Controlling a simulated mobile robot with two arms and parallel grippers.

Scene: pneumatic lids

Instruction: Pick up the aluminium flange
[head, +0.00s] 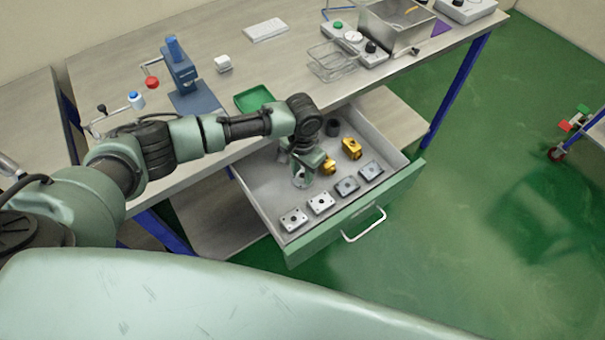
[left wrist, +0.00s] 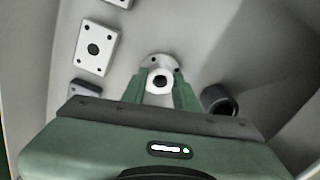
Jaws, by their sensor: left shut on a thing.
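The aluminium flange (left wrist: 160,72) is a round silver piece with a raised hub, a dark central bore and small holes in its rim. In the left wrist view it sits between the green fingers of my left gripper (left wrist: 160,92), which is shut on it. In the head view my left gripper (head: 303,180) reaches down into the open drawer (head: 262,172); the flange is mostly hidden there by the gripper. I cannot tell whether the flange still touches the drawer floor. My right gripper is not in view.
Above, the bench carries a green tray (head: 253,98), a blue press (head: 182,75) and a wire basket (head: 332,62).

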